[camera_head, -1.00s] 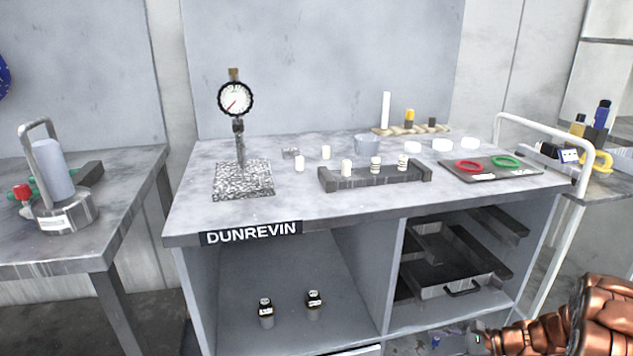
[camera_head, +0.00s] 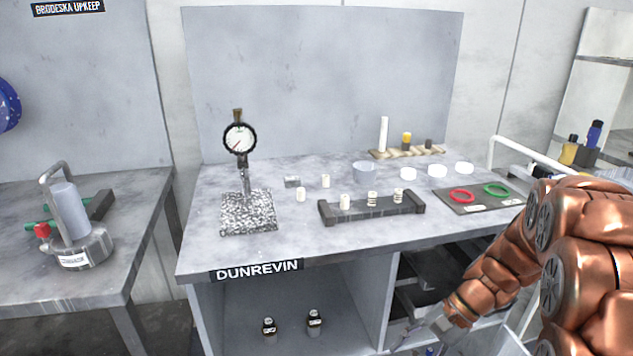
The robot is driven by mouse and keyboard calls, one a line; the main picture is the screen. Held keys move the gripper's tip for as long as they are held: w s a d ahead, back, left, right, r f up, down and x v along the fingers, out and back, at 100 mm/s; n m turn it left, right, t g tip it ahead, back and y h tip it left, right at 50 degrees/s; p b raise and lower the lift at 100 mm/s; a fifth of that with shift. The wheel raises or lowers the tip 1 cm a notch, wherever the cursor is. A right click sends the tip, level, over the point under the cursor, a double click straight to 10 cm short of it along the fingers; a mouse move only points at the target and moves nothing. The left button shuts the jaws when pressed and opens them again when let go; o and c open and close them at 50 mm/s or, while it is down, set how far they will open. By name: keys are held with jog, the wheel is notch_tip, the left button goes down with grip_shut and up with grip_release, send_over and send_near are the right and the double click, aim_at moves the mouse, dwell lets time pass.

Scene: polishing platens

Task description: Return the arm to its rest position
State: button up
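My copper-coloured arm (camera_head: 560,250) fills the lower right of the head view and reaches down and left. My gripper (camera_head: 415,335) is the grey end at the bottom, in front of the bench's lower right opening. It is small and partly cut by the frame's edge, so I cannot tell whether its fingers are open or shut. I see no object clearly held in it.
The DUNREVIN bench (camera_head: 290,248) stands ahead. It bears a dial gauge (camera_head: 240,140), a dark rack (camera_head: 370,207) with white cylinders, and a tray (camera_head: 470,208) with red and green rings. Two small bottles (camera_head: 314,320) stand on the shelf below. A white rail (camera_head: 545,150) is at right.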

jog(key=s+r+n+h+p, duration=0.7)
jog(key=s+r+p, duration=0.5)
jog(key=s+r, duration=0.9)
jog(key=shift+s+n+h+p, duration=0.2)
jog(key=shift+n+h+p, duration=0.15)
jog(key=shift+n, duration=0.85)
